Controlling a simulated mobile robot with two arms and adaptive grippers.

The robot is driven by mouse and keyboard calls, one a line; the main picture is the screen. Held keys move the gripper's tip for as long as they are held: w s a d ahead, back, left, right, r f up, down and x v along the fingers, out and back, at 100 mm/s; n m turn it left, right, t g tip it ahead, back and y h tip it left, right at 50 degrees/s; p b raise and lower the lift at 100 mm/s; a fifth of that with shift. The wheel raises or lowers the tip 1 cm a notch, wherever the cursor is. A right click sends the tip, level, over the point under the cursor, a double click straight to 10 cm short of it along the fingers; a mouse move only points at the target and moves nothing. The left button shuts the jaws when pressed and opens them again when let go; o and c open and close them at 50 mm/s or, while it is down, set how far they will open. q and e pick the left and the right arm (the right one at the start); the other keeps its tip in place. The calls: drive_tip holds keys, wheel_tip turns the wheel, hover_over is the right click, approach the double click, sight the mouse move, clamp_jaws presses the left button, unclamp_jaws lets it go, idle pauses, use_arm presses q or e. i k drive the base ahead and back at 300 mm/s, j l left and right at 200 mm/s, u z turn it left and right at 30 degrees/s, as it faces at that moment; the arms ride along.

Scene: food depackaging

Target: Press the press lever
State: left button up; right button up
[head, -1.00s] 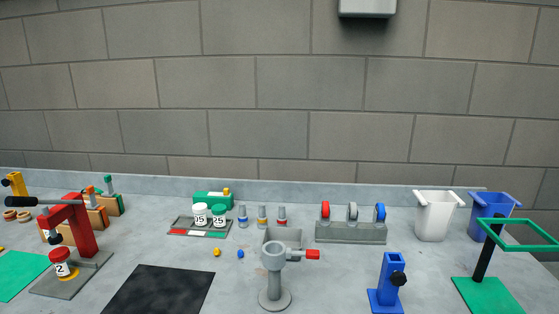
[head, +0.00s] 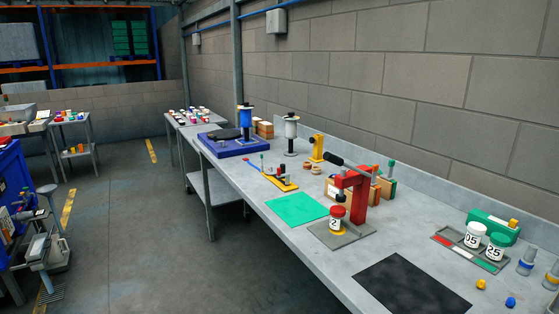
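The red press (head: 356,195) stands on a grey base plate (head: 350,241) near the middle of the workbench. Its lever has a black grip (head: 331,158), which sticks out to the left at the top of the red frame. A small white jar with a red lid and a "2" label (head: 337,219) stands upright on a yellow ring on the base plate, below the black press head (head: 341,197). Neither of my grippers is in view, and nothing touches the lever.
A green mat (head: 297,208) lies left of the press and a black mat (head: 410,288) right. A yellow stand (head: 318,147) and wooden blocks are behind. Open floor (head: 125,240) lies left of the bench.

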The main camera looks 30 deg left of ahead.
sight(327, 156)
drive_tip(key=u, duration=0.4)
drive_tip(key=i+l+u, duration=0.1)
drive_tip(key=u, duration=0.35)
drive_tip(key=i+l+u, duration=0.1)
drive_tip(key=l+u, duration=0.15)
drive_tip(key=u, duration=0.2)
drive_tip(key=l+u, duration=0.2)
drive_tip(key=u, duration=0.25)
drive_tip(key=i, duration=0.05)
